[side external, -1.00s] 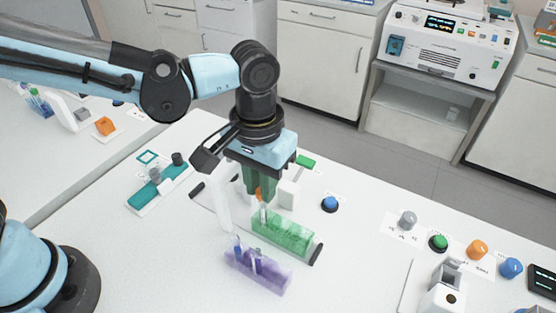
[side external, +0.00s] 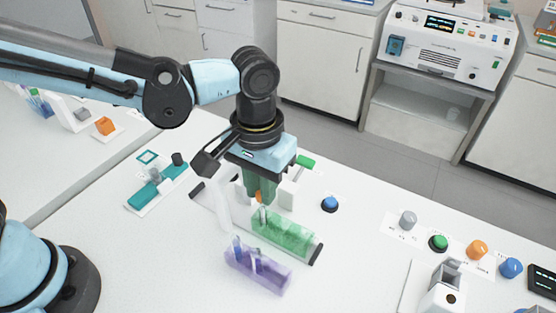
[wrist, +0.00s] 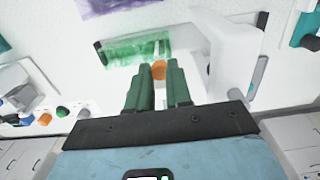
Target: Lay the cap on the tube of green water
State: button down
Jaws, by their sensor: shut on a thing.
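My gripper (side external: 262,193) points down above the far left end of the green rack in the side view. Its green fingers are shut on an orange cap (wrist: 159,69), which shows at the fingertips in the wrist view and as a small orange patch (side external: 259,197) in the side view. The translucent green rack (side external: 285,233) has clear tubes (side external: 263,214) standing at its left end, just below the cap. I cannot tell whether the cap touches a tube, or which tube holds green water. The green rack also shows in the wrist view (wrist: 135,48).
A translucent purple rack (side external: 257,274) with clear tubes stands in front of the green rack. A white upright part (side external: 223,208) is close left of the fingers. A teal stand (side external: 157,190) lies farther left. A blue button (side external: 330,204) is to the right, with clear table around it.

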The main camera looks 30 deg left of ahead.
jog(key=c, duration=1)
grip_release()
jog(key=shift+o, duration=0.2)
notch_tip(320, 180, up, 12)
dwell(0.5)
jog(key=s+a+f+t, duration=0.1)
jog(key=a+f+t, duration=0.2)
jog(key=a, duration=0.8)
jog(key=s+a+f+t, duration=0.1)
jog(key=a+f+t, duration=0.3)
jog(key=a, duration=0.7)
jog(key=shift+f, duration=0.3)
